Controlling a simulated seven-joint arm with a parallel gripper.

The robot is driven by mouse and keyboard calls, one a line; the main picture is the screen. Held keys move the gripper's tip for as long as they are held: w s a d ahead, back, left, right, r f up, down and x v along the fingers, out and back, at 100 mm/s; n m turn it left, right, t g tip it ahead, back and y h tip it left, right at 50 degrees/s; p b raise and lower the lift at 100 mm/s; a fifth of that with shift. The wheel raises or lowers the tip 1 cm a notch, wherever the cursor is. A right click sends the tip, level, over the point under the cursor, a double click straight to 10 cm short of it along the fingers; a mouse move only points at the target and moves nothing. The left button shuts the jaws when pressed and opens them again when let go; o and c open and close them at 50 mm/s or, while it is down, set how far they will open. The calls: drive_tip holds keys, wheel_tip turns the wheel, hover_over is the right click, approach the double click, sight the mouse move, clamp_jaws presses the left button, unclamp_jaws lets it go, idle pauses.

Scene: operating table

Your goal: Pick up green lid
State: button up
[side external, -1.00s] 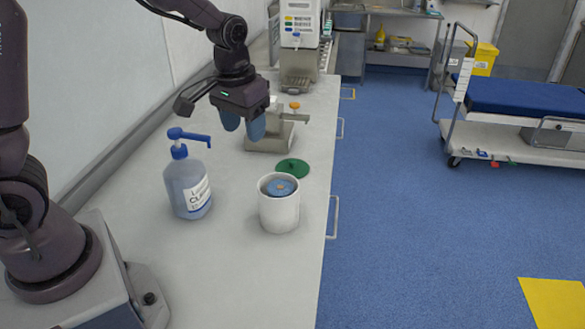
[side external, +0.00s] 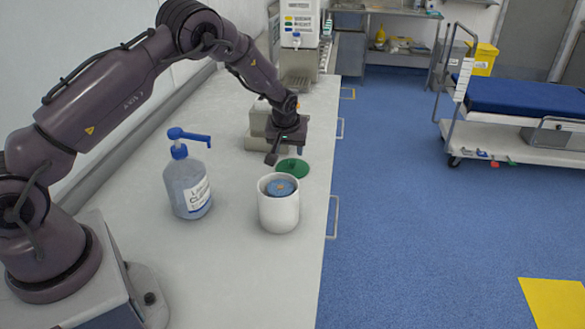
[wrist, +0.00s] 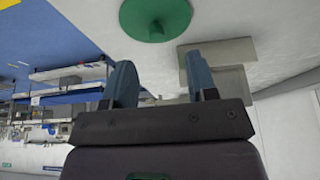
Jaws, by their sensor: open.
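The round green lid (side external: 293,169) lies on the white counter, just behind the white canister. It has a small knob on top, and it also shows at the top of the wrist view (wrist: 155,18). My gripper (wrist: 163,75) is open, with its two blue fingers apart and nothing between them. In the side view my gripper (side external: 288,150) is above and just behind the lid, apart from it as the wrist view shows. The fingers are mostly hidden in the side view.
The open white canister (side external: 279,213) holds something blue. A blue pump bottle (side external: 187,187) stands to its left. A grey metal device (side external: 257,131) sits behind my gripper. A dispenser (side external: 299,45) stands at the far end.

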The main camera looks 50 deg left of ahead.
sight(293, 161)
drive_tip(key=shift+w+x, duration=0.15)
drive_tip(key=shift+x, duration=1.6)
drive_tip(key=shift+w+x, duration=0.15)
drive_tip(key=shift+x, duration=1.65)
drive_tip(key=shift+r, duration=0.1)
drive_tip(key=shift+d, duration=0.1)
drive_tip(key=shift+c, duration=0.5)
clamp_jaws()
